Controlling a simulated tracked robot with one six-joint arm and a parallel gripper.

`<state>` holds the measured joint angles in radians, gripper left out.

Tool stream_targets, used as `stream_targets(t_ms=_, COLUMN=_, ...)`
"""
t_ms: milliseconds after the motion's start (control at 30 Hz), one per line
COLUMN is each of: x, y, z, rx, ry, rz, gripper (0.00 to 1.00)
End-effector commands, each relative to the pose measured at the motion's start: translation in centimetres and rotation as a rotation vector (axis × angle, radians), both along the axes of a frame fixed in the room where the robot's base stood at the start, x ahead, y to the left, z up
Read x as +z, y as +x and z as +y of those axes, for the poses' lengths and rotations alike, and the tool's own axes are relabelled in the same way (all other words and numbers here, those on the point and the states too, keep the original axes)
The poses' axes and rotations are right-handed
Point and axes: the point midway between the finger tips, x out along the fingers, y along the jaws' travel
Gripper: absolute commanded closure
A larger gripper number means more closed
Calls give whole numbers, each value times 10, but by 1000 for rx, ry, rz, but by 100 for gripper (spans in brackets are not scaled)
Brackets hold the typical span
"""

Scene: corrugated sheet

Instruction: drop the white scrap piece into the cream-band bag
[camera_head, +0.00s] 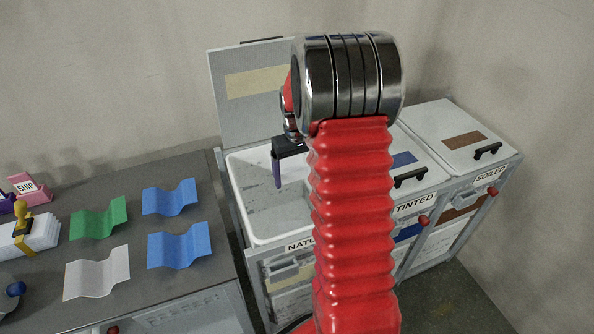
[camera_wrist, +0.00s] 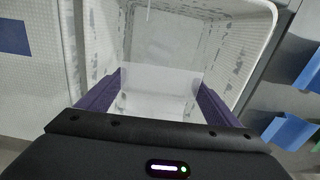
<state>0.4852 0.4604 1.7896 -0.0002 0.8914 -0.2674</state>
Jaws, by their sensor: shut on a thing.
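My gripper (camera_head: 277,178) hangs over the open white bag labelled "NATU…" (camera_head: 240,215), whose raised lid carries a cream band (camera_head: 255,82). In the wrist view my gripper (camera_wrist: 158,80) points down into the bag's white mouth (camera_wrist: 258,50). Its two purple fingers are shut on a pale, see-through-looking white scrap piece (camera_wrist: 160,78) spanning between them. The piece is hard to tell from the white bag behind it; in the head view I cannot make it out. Another white wavy piece (camera_head: 97,275) lies on the grey table.
Green (camera_head: 99,218) and blue (camera_head: 170,197) wavy pieces lie on the table (camera_head: 205,285) left of the bag. The "TINTED" bin (camera_head: 425,175) and "SOILED" bin (camera_head: 465,130) stand closed to the right. My red arm hides part of the bins.

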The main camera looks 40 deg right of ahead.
Motion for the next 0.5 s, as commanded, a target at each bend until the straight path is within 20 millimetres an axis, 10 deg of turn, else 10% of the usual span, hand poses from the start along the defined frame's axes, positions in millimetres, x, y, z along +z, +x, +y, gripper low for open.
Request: stream_targets(t_ms=500, x=-45, y=0, z=1, rx=2, ry=0, rz=1, gripper=37)
